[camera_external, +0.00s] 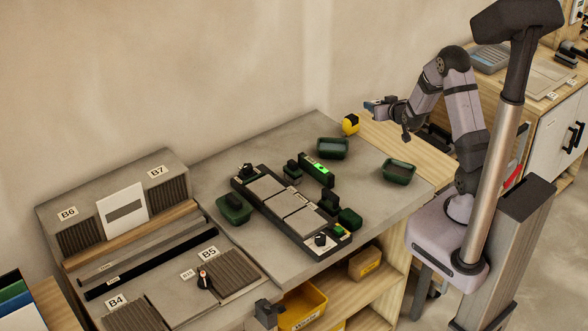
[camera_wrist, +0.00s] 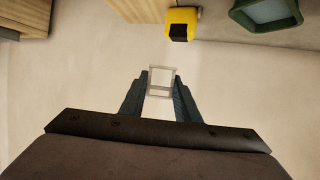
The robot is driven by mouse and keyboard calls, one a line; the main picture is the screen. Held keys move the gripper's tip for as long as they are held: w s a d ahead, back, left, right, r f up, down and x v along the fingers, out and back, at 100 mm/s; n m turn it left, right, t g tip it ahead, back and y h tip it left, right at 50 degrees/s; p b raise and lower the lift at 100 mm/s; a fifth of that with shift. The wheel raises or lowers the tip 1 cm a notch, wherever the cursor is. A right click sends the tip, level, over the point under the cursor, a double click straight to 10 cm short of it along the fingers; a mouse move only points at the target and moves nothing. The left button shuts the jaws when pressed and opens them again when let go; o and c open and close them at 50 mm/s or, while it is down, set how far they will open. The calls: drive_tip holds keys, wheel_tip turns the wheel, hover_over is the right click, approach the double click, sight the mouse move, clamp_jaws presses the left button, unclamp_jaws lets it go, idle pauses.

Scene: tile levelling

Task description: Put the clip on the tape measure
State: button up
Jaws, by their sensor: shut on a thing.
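The tape measure (camera_external: 350,124) is a yellow block with a dark face, near the back edge of the grey worktop. In the wrist view the tape measure (camera_wrist: 181,23) is at the top, just right of centre. My gripper (camera_external: 372,106) is raised to the right of the tape measure and apart from it. In the wrist view my gripper (camera_wrist: 161,88) is shut on a small pale, frame-shaped clip (camera_wrist: 162,70) between its fingertips. The clip is too small to make out clearly in the external view.
Two green bins (camera_external: 333,147) (camera_external: 397,171) stand on the worktop near the tape measure; one bin (camera_wrist: 268,14) shows at top right in the wrist view. A dark fixture with grey tiles (camera_external: 292,208) fills the middle. A green level (camera_external: 316,169) lies beside it.

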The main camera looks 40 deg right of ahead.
drive_tip(key=w+d+r+n+y, duration=0.1)
drive_tip(key=w+r+n+y, duration=0.1)
drive_tip(key=w+r, duration=0.3)
drive_tip(key=n+y, duration=0.2)
hover_over(350, 116)
drive_tip(key=shift+f+t, duration=0.4)
drive_tip(key=shift+f, duration=0.85)
drive_tip(key=shift+s, duration=0.1)
drive_tip(key=shift+f+p, duration=0.9)
drive_tip(key=shift+f, duration=4.1)
drive_tip(key=shift+f, duration=0.15)
drive_tip(key=o, duration=1)
